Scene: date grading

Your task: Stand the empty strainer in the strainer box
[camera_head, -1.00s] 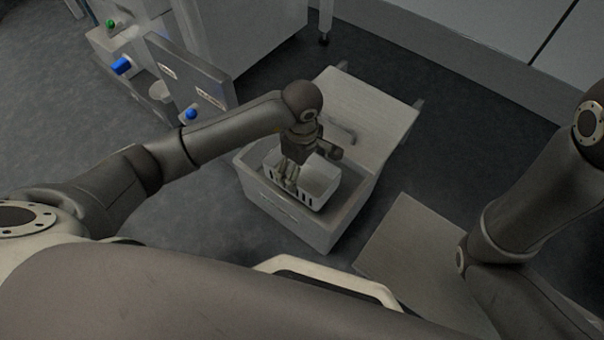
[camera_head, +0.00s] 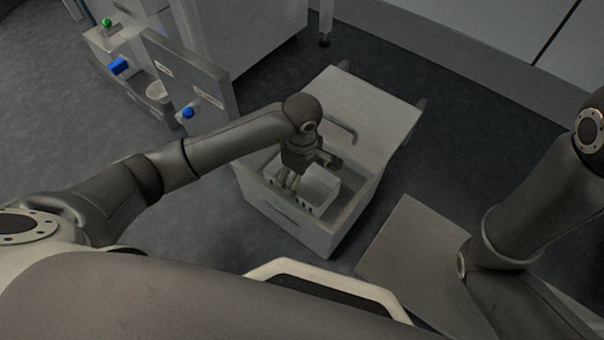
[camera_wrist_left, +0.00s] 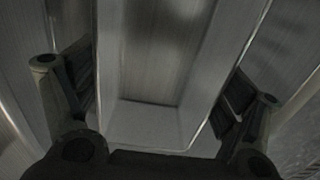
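The strainer (camera_head: 321,184) is a pale, empty basket with slots low in its wall. It is upright inside the open strainer box (camera_head: 290,222), below the rim line. My left gripper (camera_head: 288,181) reaches down into the box at the strainer's left part and is shut on it. In the left wrist view the strainer (camera_wrist_left: 150,122) lies between the two fingers (camera_wrist_left: 158,95), one at each side, and its inside is bare. Whether its base touches the box floor is hidden. My right arm shows at the right, but its gripper is out of view.
A pale flat top with a handle (camera_head: 343,130) adjoins the box at the back. A flat panel (camera_head: 415,255) lies to the right. A cabinet with blue knobs (camera_head: 188,112) and a cup (camera_head: 157,91) stands at the back left. Dark floor lies between.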

